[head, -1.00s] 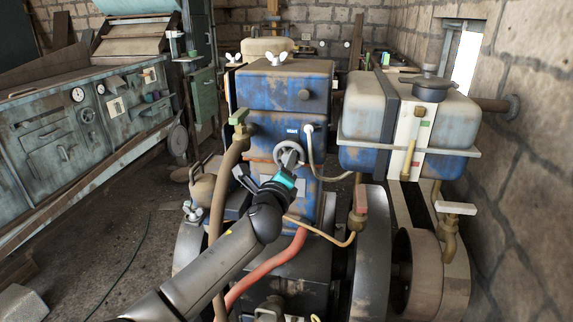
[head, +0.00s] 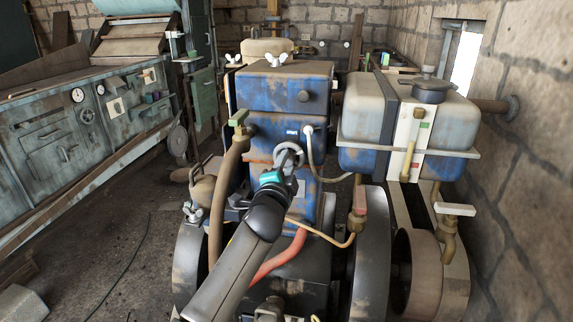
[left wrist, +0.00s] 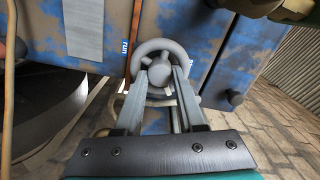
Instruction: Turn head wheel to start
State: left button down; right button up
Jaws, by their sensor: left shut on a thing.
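The head wheel (head: 289,152) is a small grey handwheel on the front of the blue, rust-stained engine block (head: 288,90). It also shows in the left wrist view (left wrist: 188,60), as a ring with a round hub and spokes. My left gripper (head: 286,164) is at the wheel, shut on it. In the left wrist view its two fingers (left wrist: 166,75) reach inside the lower part of the ring, either side of the hub. Part of the wheel is hidden behind the fingers. My right gripper does not show clearly in any view.
A blue and cream tank (head: 410,120) stands to the right of the engine. A brown hose (head: 222,190), a red hose (head: 278,260) and a thin yellow hose (head: 325,235) run close to my left arm. A green control bench (head: 80,120) stands at the left.

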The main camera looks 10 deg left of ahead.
pick_arm(q)
jog(key=n+p, duration=0.3)
jog(key=n, duration=0.7)
jog(key=shift+n, duration=0.7)
jog(key=c, duration=0.5)
grip_release()
jog(key=shift+s+a, duration=0.1)
jog(key=s+p, duration=0.1)
jog(key=s, duration=1.4)
jog(key=shift+p, duration=0.4)
